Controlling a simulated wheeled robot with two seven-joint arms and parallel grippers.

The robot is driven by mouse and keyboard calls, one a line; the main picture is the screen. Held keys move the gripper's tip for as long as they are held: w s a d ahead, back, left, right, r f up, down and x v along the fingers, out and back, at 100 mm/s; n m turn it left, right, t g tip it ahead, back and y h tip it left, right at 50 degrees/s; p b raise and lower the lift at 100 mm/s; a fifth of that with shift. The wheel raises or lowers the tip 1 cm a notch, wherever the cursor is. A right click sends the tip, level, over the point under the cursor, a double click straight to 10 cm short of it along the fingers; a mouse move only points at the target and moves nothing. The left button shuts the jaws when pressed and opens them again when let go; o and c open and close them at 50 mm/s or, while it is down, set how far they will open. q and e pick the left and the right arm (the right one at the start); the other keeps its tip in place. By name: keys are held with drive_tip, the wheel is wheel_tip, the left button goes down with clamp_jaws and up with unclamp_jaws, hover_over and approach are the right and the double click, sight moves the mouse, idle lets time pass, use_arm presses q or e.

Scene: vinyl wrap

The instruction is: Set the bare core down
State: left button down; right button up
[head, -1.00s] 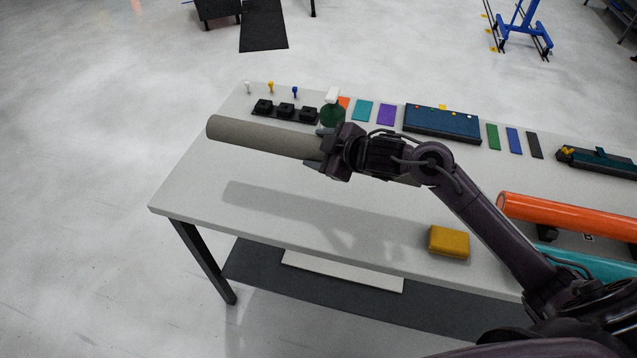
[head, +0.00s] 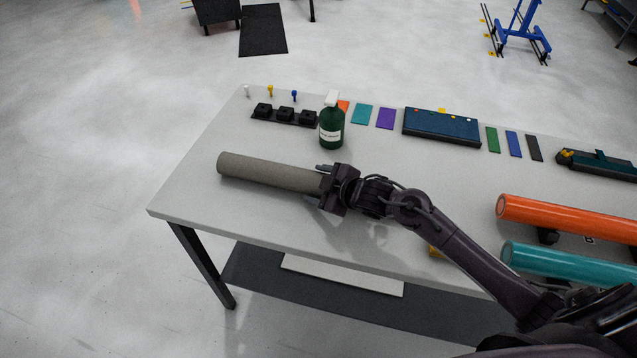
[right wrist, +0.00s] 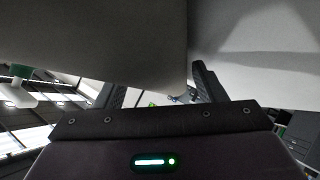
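The bare core (head: 265,172) is a long grey-beige tube near the left part of the table (head: 200,200) in the head view. It lies level, low at the tabletop, with only a narrow shadow along it. I cannot tell for sure whether it touches the table all along. My right gripper (head: 322,183) is shut on the core's right end, with a finger on either side. In the right wrist view the core (right wrist: 90,40) fills the upper left, and the right gripper's fingers (right wrist: 160,90) show at its near end. My left gripper is not in view.
A green spray bottle (head: 331,128) stands just behind the gripper. Black holders (head: 286,114) sit behind the core. An orange roll (head: 560,215) and a teal roll (head: 560,265) lie at the right. A yellow block (head: 434,252) is mostly hidden by my arm. The front left tabletop is clear.

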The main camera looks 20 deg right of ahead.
drive_tip(key=shift+d+r, duration=0.1)
drive_tip(key=v, duration=1.2)
idle(0.4)
